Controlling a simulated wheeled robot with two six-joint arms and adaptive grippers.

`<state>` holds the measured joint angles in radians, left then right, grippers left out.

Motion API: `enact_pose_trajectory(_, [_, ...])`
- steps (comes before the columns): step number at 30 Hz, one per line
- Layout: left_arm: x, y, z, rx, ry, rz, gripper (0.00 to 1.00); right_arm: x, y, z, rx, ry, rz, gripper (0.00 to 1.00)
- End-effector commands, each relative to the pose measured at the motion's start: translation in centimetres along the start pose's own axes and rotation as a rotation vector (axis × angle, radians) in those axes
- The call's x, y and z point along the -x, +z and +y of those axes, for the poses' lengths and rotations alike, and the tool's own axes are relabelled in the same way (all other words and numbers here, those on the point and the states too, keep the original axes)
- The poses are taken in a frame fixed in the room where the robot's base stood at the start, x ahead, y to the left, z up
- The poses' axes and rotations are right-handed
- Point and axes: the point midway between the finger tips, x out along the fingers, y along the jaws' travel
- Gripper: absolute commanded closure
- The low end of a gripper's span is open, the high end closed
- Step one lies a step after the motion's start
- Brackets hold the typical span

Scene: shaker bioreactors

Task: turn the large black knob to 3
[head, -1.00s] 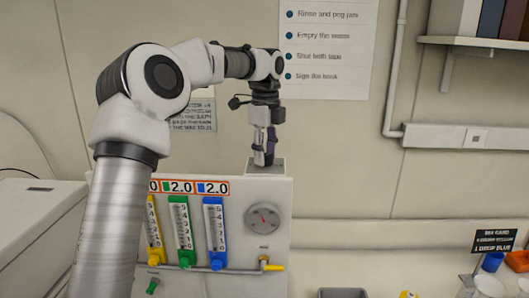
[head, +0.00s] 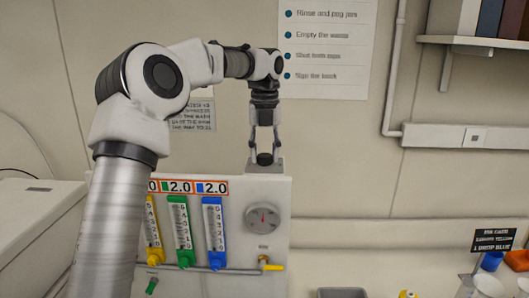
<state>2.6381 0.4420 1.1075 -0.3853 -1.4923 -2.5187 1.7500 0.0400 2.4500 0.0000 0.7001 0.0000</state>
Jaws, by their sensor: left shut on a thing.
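The large black knob (head: 264,159) sits on top of the white panel unit (head: 240,225), at its upper right corner. My left gripper (head: 264,156) points straight down from above, with one finger on each side of the knob, and is shut on it. The fingers hide part of the knob's sides, and no scale numbers around it can be read. Below it on the panel is a round gauge (head: 263,218) with its red needle near upright. My right gripper is not in view.
The panel carries yellow (head: 152,243), green (head: 182,230) and blue (head: 212,230) flow tubes, with 2.0 labels above. A yellow-handled valve (head: 272,267) is low on the right. My left arm covers the panel's left side.

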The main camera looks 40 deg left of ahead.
Motion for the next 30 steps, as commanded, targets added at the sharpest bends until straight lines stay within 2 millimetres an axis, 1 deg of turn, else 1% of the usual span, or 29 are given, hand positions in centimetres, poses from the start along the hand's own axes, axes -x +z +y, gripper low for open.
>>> enact_pose_trajectory(1, [-0.37,-0.16,0.01,-0.024,0.004,0.01,0.95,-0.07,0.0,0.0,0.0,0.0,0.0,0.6])
enact_pose_trajectory(9, [-0.37,-0.15,0.01,-0.116,0.004,0.01,0.95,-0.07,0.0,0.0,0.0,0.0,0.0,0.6])
enact_pose_trajectory(23, [-0.34,-0.14,0.02,-0.133,0.003,0.009,0.95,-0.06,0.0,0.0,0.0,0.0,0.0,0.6])
enact_pose_trajectory(24, [-0.33,-0.14,0.02,-0.133,0.003,0.009,0.57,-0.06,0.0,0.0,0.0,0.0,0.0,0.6])
enact_pose_trajectory(26, [-0.32,-0.12,0.02,-0.133,0.003,0.009,0.36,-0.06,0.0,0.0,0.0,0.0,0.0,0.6])
enact_pose_trajectory(30, [-0.19,-0.08,0.01,-0.132,0.002,0.005,0.35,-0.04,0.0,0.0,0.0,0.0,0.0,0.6])
